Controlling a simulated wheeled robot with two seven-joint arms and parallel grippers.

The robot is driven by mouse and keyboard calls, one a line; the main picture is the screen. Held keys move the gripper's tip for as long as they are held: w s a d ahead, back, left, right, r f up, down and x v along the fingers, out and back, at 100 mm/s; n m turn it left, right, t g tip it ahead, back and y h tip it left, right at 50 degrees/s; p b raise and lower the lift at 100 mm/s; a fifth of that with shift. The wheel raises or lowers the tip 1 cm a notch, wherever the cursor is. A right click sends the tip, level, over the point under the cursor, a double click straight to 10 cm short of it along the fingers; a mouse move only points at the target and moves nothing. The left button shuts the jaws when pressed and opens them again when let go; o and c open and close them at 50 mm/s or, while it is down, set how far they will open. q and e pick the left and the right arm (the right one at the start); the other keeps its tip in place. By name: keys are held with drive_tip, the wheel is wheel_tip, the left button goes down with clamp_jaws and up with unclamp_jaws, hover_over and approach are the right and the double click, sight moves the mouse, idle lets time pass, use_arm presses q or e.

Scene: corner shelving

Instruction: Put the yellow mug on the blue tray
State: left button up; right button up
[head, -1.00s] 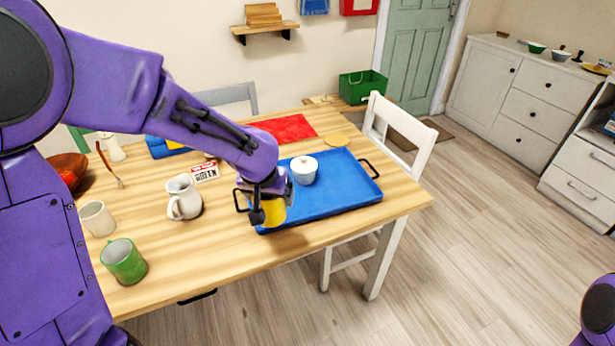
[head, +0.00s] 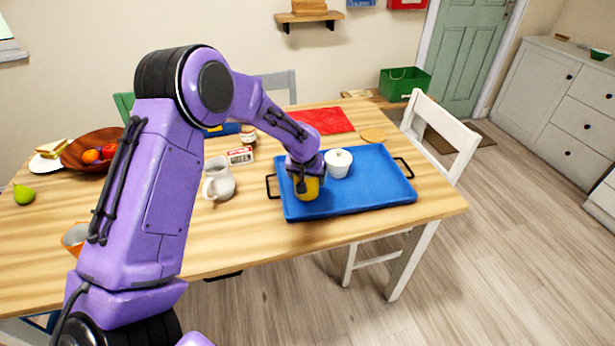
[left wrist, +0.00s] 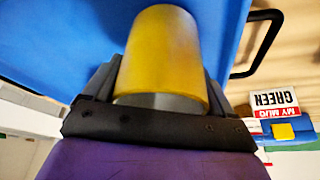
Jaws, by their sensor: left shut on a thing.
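The yellow mug (head: 309,189) is between the fingers of my left gripper (head: 304,184), which is shut on it. Both are over the left part of the blue tray (head: 375,195). In the left wrist view the mug (left wrist: 162,55) stands out against the blue tray surface (left wrist: 60,45). I cannot tell whether the mug's base touches the tray. A small white lidded pot (head: 338,164) stands on the tray just right of the mug. My right gripper is not in view.
A white jug (head: 219,180) and a "MY MUG GREEN" card (head: 240,156) are left of the tray. A wooden fruit bowl (head: 85,158) is farther left. A red cloth (head: 323,121) lies behind the tray. The tray's right part is clear.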

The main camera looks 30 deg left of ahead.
use_arm(q)
drive_tip(key=shift+f, duration=0.2)
drive_tip(key=o, duration=1.1)
drive_tip(key=shift+f, duration=0.15)
drive_tip(key=shift+c, duration=0.2)
drive_tip(key=v, duration=1.2)
drive_tip(key=shift+r, duration=0.2)
